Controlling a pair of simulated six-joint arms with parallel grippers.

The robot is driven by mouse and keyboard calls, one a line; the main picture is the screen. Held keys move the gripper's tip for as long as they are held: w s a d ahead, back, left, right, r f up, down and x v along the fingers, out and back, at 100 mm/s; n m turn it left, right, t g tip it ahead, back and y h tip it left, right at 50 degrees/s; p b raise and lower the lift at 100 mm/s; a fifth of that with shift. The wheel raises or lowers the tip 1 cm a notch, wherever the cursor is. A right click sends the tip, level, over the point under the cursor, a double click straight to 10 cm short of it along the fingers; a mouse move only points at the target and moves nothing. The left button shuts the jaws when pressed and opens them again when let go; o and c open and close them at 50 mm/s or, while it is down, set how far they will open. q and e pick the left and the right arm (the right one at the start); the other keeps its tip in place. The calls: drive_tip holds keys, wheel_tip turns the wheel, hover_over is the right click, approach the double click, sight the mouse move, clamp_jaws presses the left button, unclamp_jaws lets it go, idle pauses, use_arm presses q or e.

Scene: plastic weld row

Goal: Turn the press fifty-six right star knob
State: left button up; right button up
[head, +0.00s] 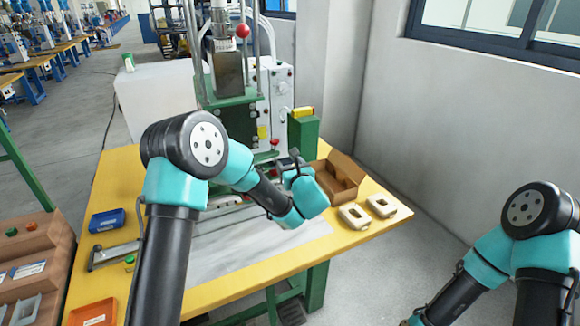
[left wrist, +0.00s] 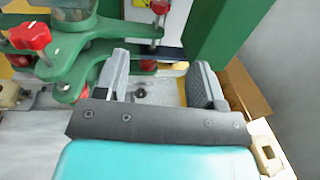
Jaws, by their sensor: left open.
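The green press (head: 232,110) stands at the back of the yellow table. A red star knob (head: 274,142) shows on its right side, just beyond my left gripper (head: 291,160). In the left wrist view, a red knob (left wrist: 160,7) sits on a threaded post at the top, ahead of my open left gripper (left wrist: 162,60). Another red star knob (left wrist: 31,37) is on a green clamp arm at left. A red part (left wrist: 147,66) shows low between the fingers, partly hidden. The fingers hold nothing. I cannot tell whether they touch anything. My right gripper is out of view.
An open cardboard box (head: 340,178) and two beige parts (head: 355,215) lie right of the press. A green post (head: 303,135) stands beside the box. A blue case (head: 106,220) and an orange tray (head: 93,314) are at left. A grey sheet covers the table's middle.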

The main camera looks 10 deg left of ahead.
sight(278, 143)
use_arm(q)
drive_tip(key=w+d+n+g+y, duration=0.4)
drive_tip(key=d+y, duration=0.1)
drive_tip(key=shift+w+g, duration=0.3)
drive_tip(key=shift+a, duration=0.1)
drive_tip(key=x, duration=1.7)
drive_tip(key=shift+w, duration=0.1)
drive_tip(key=shift+c, duration=0.4)
